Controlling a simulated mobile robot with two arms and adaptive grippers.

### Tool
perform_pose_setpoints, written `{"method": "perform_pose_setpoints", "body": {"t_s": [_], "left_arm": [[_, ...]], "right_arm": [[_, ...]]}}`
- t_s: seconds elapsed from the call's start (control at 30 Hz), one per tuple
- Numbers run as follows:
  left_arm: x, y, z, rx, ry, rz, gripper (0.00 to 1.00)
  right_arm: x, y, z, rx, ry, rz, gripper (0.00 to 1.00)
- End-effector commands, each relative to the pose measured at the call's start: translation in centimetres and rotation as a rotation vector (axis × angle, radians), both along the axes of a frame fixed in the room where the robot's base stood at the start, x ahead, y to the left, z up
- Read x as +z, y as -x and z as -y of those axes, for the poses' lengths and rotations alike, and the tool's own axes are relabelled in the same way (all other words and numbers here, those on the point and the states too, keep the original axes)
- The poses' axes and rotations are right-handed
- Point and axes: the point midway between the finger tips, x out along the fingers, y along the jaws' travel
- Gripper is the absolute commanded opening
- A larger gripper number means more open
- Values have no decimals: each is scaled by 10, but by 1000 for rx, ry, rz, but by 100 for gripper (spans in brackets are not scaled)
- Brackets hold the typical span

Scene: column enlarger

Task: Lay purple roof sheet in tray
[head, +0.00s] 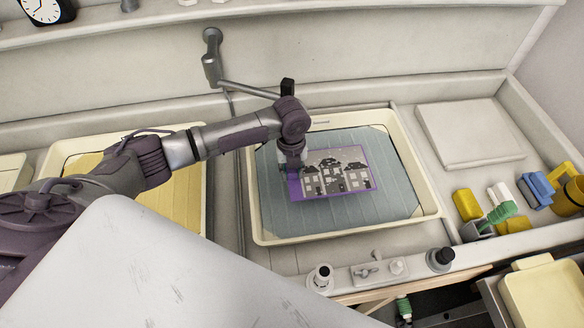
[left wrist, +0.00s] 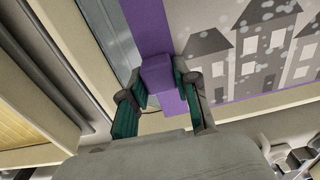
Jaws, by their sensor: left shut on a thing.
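The purple roof sheet (head: 350,187) has a purple border around a grey picture of houses with white dots. It is over the right-hand cream tray (head: 425,203), which holds a blue-grey layer (head: 275,218). I cannot tell whether the sheet touches that layer. My left gripper (head: 291,165) is at the sheet's left edge. In the left wrist view my left gripper (left wrist: 163,92) is shut on a purple tab (left wrist: 157,72) of the sheet (left wrist: 240,60). My right gripper is not in view.
A second cream tray with a yellow layer (head: 184,190) stands at the left. A pale square board (head: 468,134) lies at the right. Yellow (head: 467,204), blue and green-handled items stand in the right corner. A tap (head: 211,60) is on the back wall.

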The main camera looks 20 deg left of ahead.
Motion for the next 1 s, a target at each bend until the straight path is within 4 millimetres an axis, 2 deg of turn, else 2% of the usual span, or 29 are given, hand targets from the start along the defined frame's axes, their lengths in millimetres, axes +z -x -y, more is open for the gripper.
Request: {"method": "perform_pose_setpoints", "body": {"t_s": [0.03, 0.6, 0.8, 1.0], "left_arm": [[-9, 0, 0, 0, 0, 0, 0], [-66, 0, 0, 0, 0, 0, 0], [-82, 0, 0, -1, 0, 0, 0], [-89, 0, 0, 0, 0, 1, 0]], "right_arm": [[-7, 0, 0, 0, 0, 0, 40], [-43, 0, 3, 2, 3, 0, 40], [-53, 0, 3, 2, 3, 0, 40], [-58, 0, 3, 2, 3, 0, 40]]}}
